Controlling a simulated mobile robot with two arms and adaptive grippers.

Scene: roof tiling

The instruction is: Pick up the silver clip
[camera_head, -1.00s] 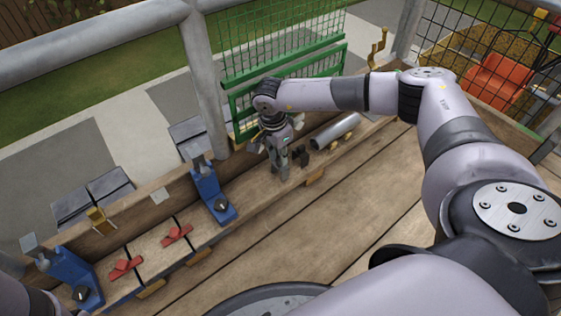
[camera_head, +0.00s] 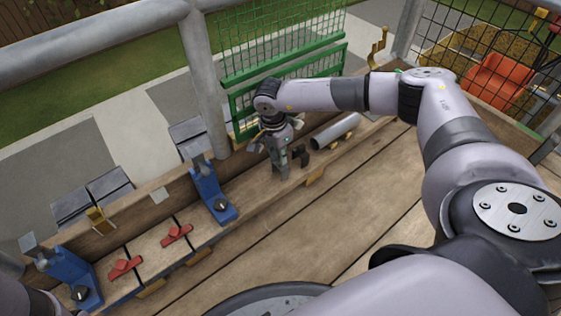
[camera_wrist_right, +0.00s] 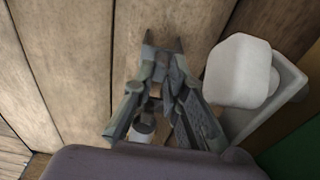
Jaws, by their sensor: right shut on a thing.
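My right gripper (camera_head: 283,168) points down at the narrow wooden ledge beside the green mesh frame. In the right wrist view its fingertips (camera_wrist_right: 163,44) are drawn close together above the wooden boards. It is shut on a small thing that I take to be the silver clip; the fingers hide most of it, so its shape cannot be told. A small dark piece (camera_head: 301,157) shows just right of the fingers in the head view. My left gripper is out of view.
A silver tube (camera_head: 336,131) lies on the ledge right of the gripper. Blue clamps (camera_head: 211,192) and red pieces (camera_head: 177,234) stand to the left. A grey post (camera_head: 202,85) and green mesh frame (camera_head: 290,75) rise behind. The plank floor (camera_head: 300,235) in front is clear.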

